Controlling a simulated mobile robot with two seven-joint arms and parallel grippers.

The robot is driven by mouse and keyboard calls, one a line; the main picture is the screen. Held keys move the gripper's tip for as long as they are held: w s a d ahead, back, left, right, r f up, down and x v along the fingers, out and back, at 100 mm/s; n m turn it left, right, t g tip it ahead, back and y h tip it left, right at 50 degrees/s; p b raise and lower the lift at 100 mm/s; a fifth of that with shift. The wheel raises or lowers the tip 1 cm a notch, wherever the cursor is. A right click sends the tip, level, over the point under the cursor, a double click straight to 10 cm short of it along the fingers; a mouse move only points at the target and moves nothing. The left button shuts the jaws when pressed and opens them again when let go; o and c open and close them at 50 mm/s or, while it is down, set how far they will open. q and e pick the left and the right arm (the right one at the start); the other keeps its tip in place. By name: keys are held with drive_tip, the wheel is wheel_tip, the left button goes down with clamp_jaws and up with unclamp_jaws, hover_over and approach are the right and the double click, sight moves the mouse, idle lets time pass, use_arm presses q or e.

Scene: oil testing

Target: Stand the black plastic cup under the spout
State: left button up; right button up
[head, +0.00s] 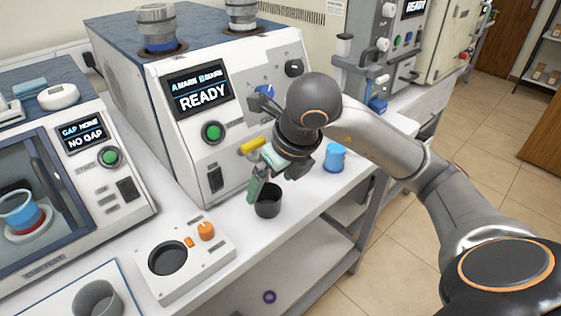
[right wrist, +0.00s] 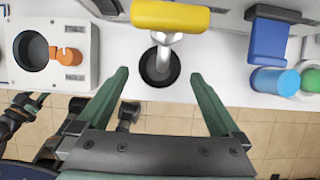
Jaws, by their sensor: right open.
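The black plastic cup (head: 267,207) stands upright on the white bench in front of the machine reading READY. In the right wrist view the cup (right wrist: 148,68) shows from above, with the grey spout (right wrist: 163,55) reaching over its opening. The yellow handle (head: 252,146) is above it; it also shows in the wrist view (right wrist: 170,17). My right gripper (head: 272,180) is open and empty. In the wrist view its green fingers (right wrist: 160,74) lie either side of the cup, with visible gaps. Part of my left gripper (right wrist: 22,108) seems to show at the left edge; its jaws are unclear.
A device with a round dark well and orange knob (head: 206,231) lies left of the cup. A blue cup (head: 335,158) stands to the right. The bench's front edge is close to the black cup.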

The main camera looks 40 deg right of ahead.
use_arm(q)
drive_tip(key=shift+s+a+r+p, duration=0.35)
drive_tip(key=shift+s+a+p, duration=0.2)
drive_tip(key=shift+p, duration=0.2)
use_arm(e)
drive_tip(key=v, duration=0.7)
use_arm(q)
drive_tip(key=shift+w+d+r, duration=0.1)
drive_tip(key=shift+w+d, duration=0.05)
drive_tip(key=shift+w, duration=0.05)
idle(0.8)
use_arm(e)
drive_tip(key=shift+c, duration=0.4)
